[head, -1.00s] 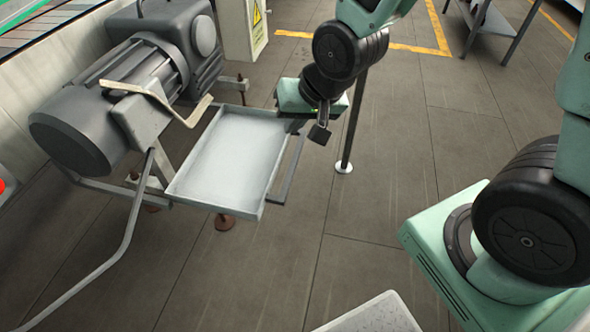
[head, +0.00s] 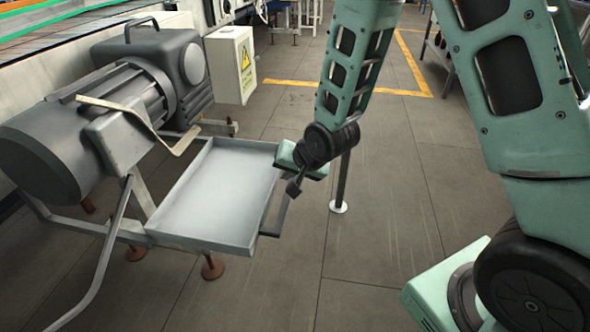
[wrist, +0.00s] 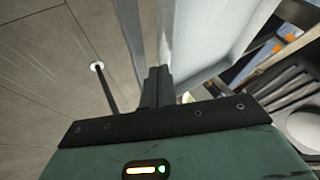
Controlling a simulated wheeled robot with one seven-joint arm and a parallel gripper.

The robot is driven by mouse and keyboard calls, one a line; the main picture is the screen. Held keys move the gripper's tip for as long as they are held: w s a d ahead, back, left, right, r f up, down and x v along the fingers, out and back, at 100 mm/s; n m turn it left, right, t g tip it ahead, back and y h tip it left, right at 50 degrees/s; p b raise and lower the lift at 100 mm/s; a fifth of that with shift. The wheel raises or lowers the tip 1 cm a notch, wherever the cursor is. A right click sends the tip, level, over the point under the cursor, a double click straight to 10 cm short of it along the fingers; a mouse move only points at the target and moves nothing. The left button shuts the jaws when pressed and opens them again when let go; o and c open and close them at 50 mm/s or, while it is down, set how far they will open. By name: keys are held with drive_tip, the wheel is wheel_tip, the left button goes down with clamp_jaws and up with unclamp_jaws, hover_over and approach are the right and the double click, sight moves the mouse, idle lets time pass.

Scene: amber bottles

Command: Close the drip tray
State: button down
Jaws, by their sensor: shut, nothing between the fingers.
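The drip tray (head: 213,195) is a shallow pale grey pan that sticks out to the right from under the motor unit in the head view. A dark bar handle (head: 275,215) runs along its right side. My gripper (head: 293,188) points down beside the far part of that handle, outside the tray; I cannot tell whether it touches. In the wrist view my gripper (wrist: 157,84) shows its dark fingers together and empty, close to the tray's wall and bar. The tray (wrist: 215,35) fills the upper middle there.
The dark grey motor unit (head: 105,110) stands left of the tray, with a bent lever (head: 140,118) above it. A thin post (head: 342,180) stands on the floor just right of my gripper. A white box with a warning sign (head: 230,65) is behind. The floor at front right of the tray is clear.

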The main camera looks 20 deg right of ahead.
drive_tip(key=shift+x, duration=0.85)
